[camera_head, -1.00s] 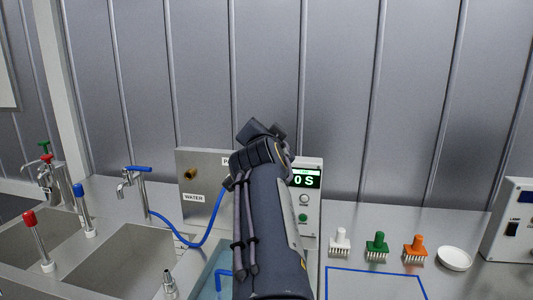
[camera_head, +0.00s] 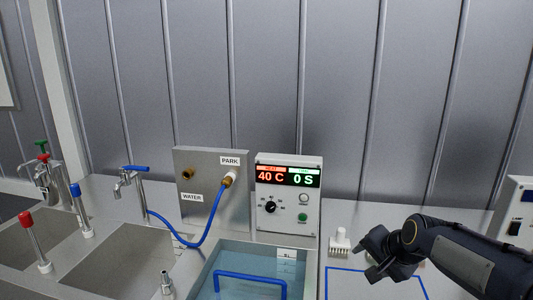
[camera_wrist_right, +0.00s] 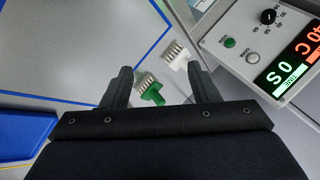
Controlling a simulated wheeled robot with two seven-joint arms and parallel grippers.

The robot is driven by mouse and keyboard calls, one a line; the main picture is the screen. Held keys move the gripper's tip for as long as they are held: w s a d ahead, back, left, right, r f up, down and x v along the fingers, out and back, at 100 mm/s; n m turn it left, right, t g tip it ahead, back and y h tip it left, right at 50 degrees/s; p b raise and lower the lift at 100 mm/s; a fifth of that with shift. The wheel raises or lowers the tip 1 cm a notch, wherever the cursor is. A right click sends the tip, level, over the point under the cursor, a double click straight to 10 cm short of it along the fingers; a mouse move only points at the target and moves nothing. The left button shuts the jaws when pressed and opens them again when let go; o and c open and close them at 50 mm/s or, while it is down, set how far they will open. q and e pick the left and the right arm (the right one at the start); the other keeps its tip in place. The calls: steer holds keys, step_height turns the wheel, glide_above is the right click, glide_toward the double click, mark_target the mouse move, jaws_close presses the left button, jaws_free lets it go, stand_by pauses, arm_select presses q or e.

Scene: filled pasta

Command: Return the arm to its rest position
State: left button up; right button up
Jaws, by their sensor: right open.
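My right arm comes in from the right edge in the head view. Its gripper (camera_head: 374,262) hangs above the right end of the counter, near the blue outline, with nothing seen in it. In the wrist view the two fingers (camera_wrist_right: 160,78) stand wide apart. A green brush (camera_wrist_right: 150,92) and a white brush (camera_wrist_right: 175,55) show beyond and between them, lying clear of the fingers. The white brush also shows in the head view (camera_head: 340,243), just left of the gripper. The arm hides the green and orange brushes and the dish there. My left gripper is not in view.
A control box (camera_head: 288,195) reads 40 C and 0 S. A water bath (camera_head: 245,262) with a blue handle lies in front. Sinks and taps (camera_head: 132,183) fill the left.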

steer(key=s+a+f+n+g+y, duration=0.1)
steer(key=s+f+n, duration=0.15)
steer(key=s, duration=0.75)
steer(key=s+a+f+n, duration=0.1)
steer(key=s+a+n, duration=0.15)
steer(key=s, duration=0.75)
steer(key=s+f+n+g+y, duration=0.15)
steer(key=s+n, duration=0.25)
steer(key=s, duration=0.6)
step_height(320, 180, down, 35)
steer(key=m+b, duration=0.1)
steer(key=b, duration=3.4)
step_height(320, 180, up, 34)
steer(key=p, duration=3.4)
steer(key=shift+w+a+t, duration=0.15)
steer(key=shift+w+t, duration=0.15)
steer(key=shift+t, duration=0.05)
